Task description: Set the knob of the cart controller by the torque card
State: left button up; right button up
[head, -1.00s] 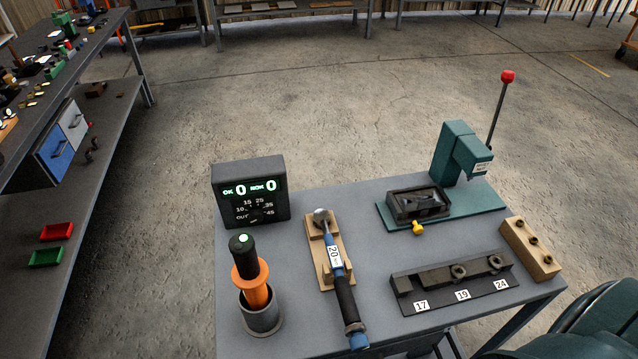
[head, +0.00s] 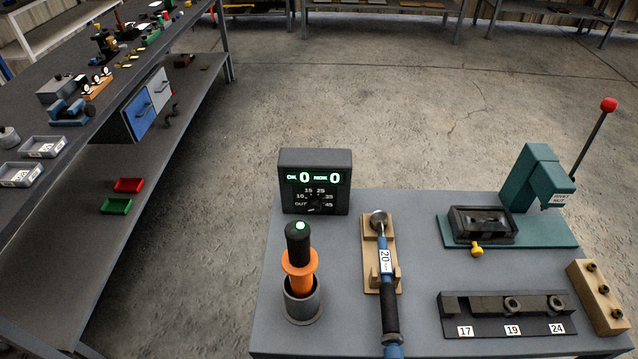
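The cart controller (head: 316,181) is a dark box at the back left of the cart top. Its lit display reads OK 0 and NOK 0. Below the display is a dial with a small dark knob (head: 315,202) and printed marks including 15, 25, 35, 45 and OUT. Which mark the knob points to is too small to tell. I cannot make out a torque card for certain. Neither of my grippers shows in the head view.
On the cart (head: 421,236) are an orange-and-black driver (head: 299,258) in a grey cup, a blue torque wrench (head: 384,262) on a wooden rest, a socket rack (head: 507,315), a wooden block (head: 598,297) and a green press (head: 535,180). A long bench (head: 180,60) stands left across open floor.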

aim_at(314, 205)
jog(key=k+l+u, duration=0.2)
jog(key=l, duration=0.4)
jog(key=k+l+u, duration=0.25)
jog(key=l, duration=0.3)
jog(key=k+l+u, duration=0.2)
jog(key=l, duration=0.3)
jog(key=k+l+u, duration=0.25)
jog(key=l, duration=0.25)
jog(key=k+l+u, duration=0.2)
jog(key=k+l, duration=0.2)
